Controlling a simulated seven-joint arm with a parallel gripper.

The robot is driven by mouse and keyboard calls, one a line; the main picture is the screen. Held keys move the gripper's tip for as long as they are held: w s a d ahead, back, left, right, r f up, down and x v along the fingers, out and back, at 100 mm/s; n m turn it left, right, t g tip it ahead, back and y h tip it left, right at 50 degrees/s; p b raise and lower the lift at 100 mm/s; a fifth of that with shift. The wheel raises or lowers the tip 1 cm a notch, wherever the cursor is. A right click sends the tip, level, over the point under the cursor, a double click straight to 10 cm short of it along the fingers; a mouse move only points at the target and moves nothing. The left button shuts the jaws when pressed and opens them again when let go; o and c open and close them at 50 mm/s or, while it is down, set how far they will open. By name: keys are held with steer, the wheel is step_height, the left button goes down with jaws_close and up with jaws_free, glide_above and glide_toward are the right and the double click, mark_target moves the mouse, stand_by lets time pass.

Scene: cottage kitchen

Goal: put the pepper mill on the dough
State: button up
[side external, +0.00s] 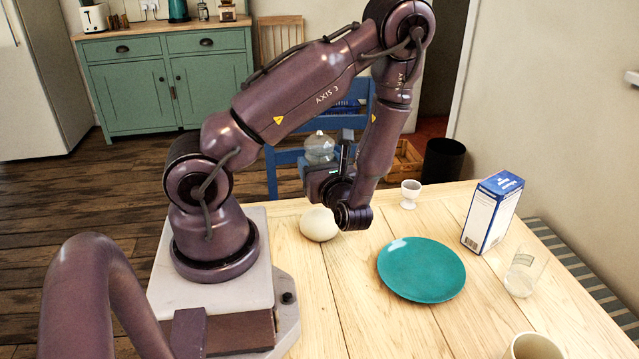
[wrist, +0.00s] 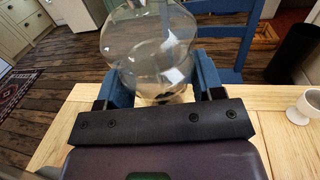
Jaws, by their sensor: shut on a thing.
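My gripper (wrist: 163,85) is shut on a clear, rounded glass thing (wrist: 150,40), which I take to be the pepper mill. Its body is see-through, with some dark specks low down between the blue fingers. In the side view the clear pepper mill (side external: 320,148) is upright or nearly so, partly hidden behind my gripper's dark body. The dough (side external: 319,225) is a pale round lump on the table near my base. In the side view the mill appears above the dough with a gap between; how far behind it cannot be told. The dough is not seen in the wrist view.
A teal plate (side external: 421,269), a white egg cup (side external: 410,194), a blue-and-white box (side external: 492,212), a clear glass (side external: 525,271) and a beige mug (side external: 533,346) stand on the wooden table. A blue chair (side external: 285,160) stands at the table's far edge.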

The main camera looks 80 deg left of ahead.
steer(key=shift+f, duration=1.9)
steer(key=shift+f, duration=0.1)
steer(key=o, duration=1)
